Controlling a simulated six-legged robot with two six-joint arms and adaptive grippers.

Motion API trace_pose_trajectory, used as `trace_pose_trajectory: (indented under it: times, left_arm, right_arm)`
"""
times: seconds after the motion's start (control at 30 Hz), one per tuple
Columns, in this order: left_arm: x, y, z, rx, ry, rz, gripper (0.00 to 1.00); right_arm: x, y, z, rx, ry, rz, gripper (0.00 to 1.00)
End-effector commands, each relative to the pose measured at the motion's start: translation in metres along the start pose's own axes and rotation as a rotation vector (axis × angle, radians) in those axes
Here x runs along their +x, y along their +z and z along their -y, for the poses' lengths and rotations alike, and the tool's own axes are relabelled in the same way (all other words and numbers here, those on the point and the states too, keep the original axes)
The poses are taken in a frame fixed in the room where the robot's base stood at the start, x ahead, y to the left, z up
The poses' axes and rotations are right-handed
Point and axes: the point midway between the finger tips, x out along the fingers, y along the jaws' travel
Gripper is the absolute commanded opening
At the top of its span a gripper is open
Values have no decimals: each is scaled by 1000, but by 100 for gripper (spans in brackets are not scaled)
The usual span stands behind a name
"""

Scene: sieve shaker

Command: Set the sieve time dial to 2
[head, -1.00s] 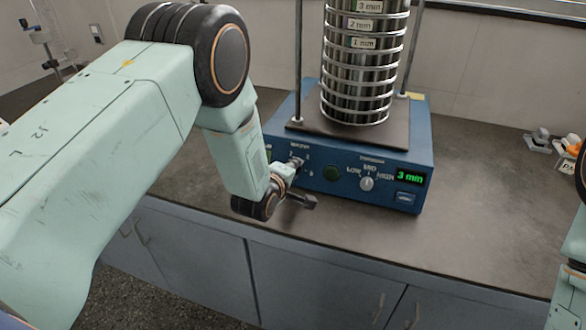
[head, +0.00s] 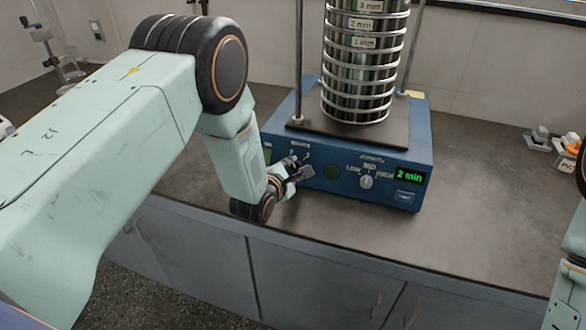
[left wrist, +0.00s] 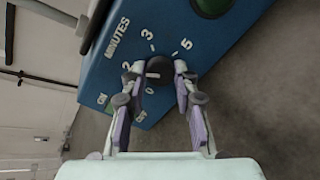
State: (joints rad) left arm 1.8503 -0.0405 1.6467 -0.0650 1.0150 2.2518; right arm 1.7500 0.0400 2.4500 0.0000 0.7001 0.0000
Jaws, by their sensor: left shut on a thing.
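The blue sieve shaker (head: 350,180) stands on the counter, and its lit green display (head: 409,176) reads "2 min". The dark, round time dial (left wrist: 159,69) shows in the left wrist view beside the word MINUTES, with the numbers 0, 2, 3 and 5 around it. I cannot clearly tell its pointer mark. My left gripper (left wrist: 157,82) is shut on the dial, one finger on each side. In the head view my left gripper (head: 297,173) is at the panel's left part and mostly hides the dial. My right gripper is out of view.
A second knob (head: 366,182) marked LOW, MID, HIGH and a dark green button (head: 332,172) sit right of the dial. A stack of metal sieves (head: 362,70) stands between rods on top.

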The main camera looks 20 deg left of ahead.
Motion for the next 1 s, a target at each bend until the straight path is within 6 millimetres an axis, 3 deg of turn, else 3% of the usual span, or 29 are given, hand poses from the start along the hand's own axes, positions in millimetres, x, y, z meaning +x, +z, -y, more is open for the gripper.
trace_pose_trajectory:
  times: [0.33, 0.83, 0.87, 1.0]
  left_arm:
    - [1, 2, -3, -117, 11, 10, 0]
    - [1, 2, -3, -133, 13, 11, 0]
    - [1, 2, -3, -133, 13, 11, 30]
    - [1, 2, -3, -133, 12, 10, 42]
  right_arm:
    - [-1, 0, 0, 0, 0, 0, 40]
    - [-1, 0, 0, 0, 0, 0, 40]
    - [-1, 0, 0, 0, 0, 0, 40]
    - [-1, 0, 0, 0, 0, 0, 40]
